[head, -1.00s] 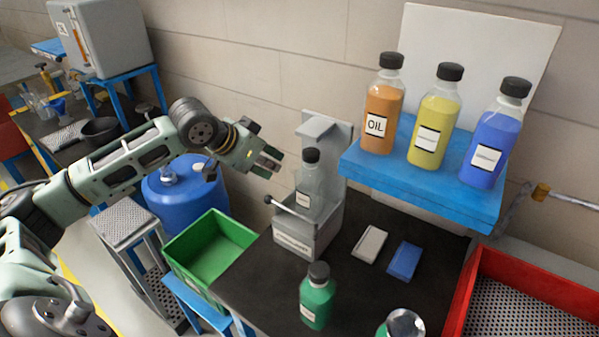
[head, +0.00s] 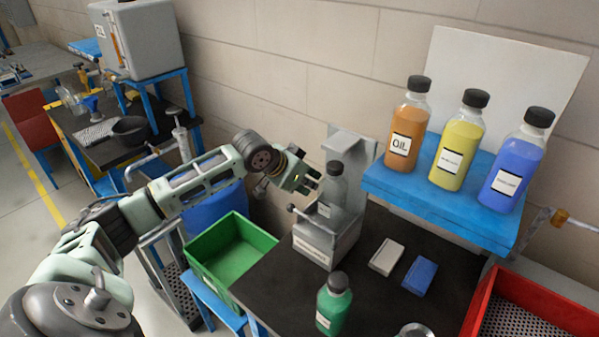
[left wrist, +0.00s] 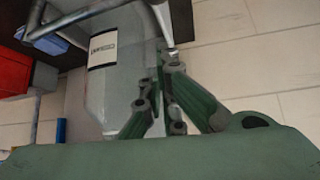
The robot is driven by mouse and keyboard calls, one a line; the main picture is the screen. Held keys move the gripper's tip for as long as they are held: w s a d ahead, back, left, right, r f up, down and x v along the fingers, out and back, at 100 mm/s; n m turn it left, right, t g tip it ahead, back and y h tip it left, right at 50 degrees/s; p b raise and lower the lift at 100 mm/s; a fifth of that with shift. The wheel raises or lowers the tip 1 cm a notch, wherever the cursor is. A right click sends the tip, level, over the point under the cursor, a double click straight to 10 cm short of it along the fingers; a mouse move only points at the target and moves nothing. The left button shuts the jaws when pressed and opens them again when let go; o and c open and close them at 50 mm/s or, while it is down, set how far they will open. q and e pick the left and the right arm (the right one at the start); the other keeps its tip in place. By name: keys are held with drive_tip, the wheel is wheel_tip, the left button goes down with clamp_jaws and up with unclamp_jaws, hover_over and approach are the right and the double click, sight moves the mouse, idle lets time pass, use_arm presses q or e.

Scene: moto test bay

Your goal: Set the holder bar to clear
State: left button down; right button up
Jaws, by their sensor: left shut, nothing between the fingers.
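A grey holder (head: 312,247) stands at the back of the black bench. A clear bottle with a black cap (head: 331,200) stands upright in it. The holder bar (head: 304,214) runs across the holder's front, with a dark knob at its left end. My left gripper (head: 314,181) is shut and empty, just left of the bottle's neck and above the bar. In the left wrist view, the shut fingers (left wrist: 160,95) overlap the bottle (left wrist: 112,75); a grey rod passes near them. I cannot tell whether they touch anything. My right gripper is not in view.
A blue shelf (head: 430,207) with orange, yellow and blue bottles is to the right. A green bottle (head: 333,305), a white block (head: 386,256) and a blue block (head: 420,275) are on the bench. A green bin (head: 228,262) is left, a red tray (head: 480,312) right.

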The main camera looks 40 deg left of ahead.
use_arm(q)
drive_tip(key=shift+s+a+f+p, duration=0.2)
drive_tip(key=shift+s+f+p, duration=0.1)
drive_tip(key=shift+s+p, duration=0.25)
drive_tip(key=shift+s+a+f+p, duration=0.15)
drive_tip(key=shift+s+f+p, duration=0.2)
drive_tip(key=shift+s, duration=0.4)
drive_tip(key=shift+s+a, duration=0.1)
drive_tip(key=shift+s, duration=0.3)
drive_tip(key=shift+w+f, duration=0.1)
drive_tip(key=shift+w, duration=0.1)
